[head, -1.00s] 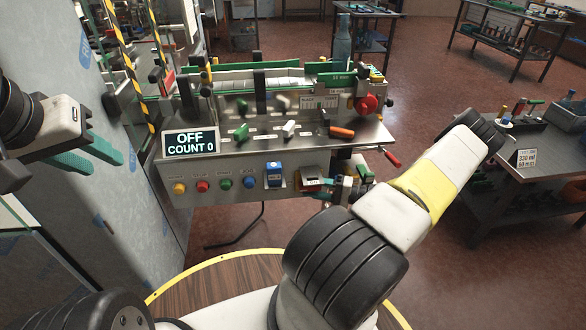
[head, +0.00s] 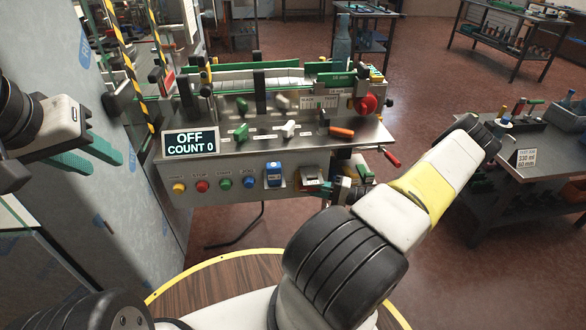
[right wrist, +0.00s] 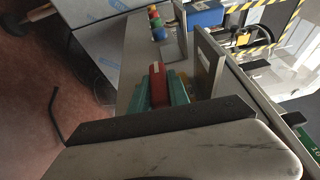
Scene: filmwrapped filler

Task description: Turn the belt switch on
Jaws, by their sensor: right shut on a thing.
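The machine's front panel (head: 225,190) carries a metal-guarded switch unit (head: 310,174) at the right of its row of controls. The display (head: 191,141) reads OFF and COUNT 0. My right gripper (head: 324,188) is at this unit, partly hidden by its own wrist. In the right wrist view, its teal fingers (right wrist: 178,88) are shut on a red switch lever (right wrist: 157,84) beside a metal guard plate (right wrist: 207,62). The lever's base is hidden. My left gripper (head: 88,156) is open and empty, off to the left, away from the panel.
Yellow, red, green and blue buttons (head: 202,186) and a blue switch box (head: 274,175) sit left of the unit. A red-tipped crank (head: 390,157) sticks out at the right. A side table (head: 540,165) stands further right, with open floor between.

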